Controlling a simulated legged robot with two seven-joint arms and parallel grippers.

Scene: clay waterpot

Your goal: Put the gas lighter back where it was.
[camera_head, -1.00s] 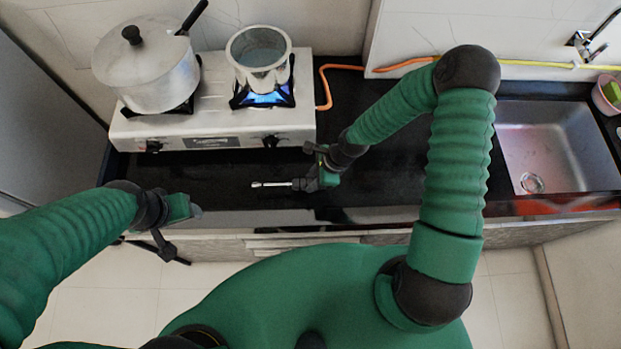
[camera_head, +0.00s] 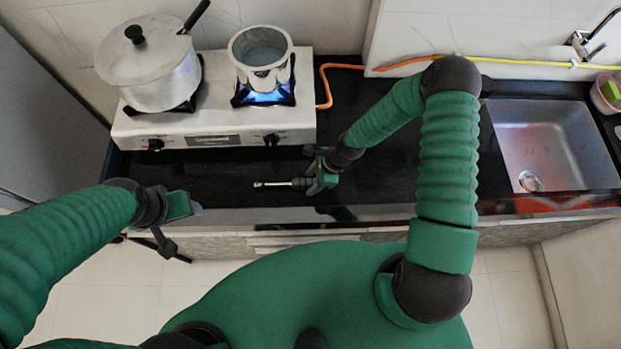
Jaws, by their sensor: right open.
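The gas lighter (camera_head: 273,184) has a thin silver rod and a dark handle. It is over the black counter in front of the stove, its rod pointing left. My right gripper (camera_head: 313,182) is open at the handle end of the lighter. Part of the handle is hidden by the gripper, and I cannot tell whether the fingers touch it. My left gripper (camera_head: 188,206) hangs in front of the counter's front edge, well left of the lighter. I cannot make out its jaws.
A white two-burner stove (camera_head: 225,128) stands at the back left. It carries a lidded pot (camera_head: 152,72) and an open pot (camera_head: 261,62) over a blue flame. A sink (camera_head: 555,140) is at the right.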

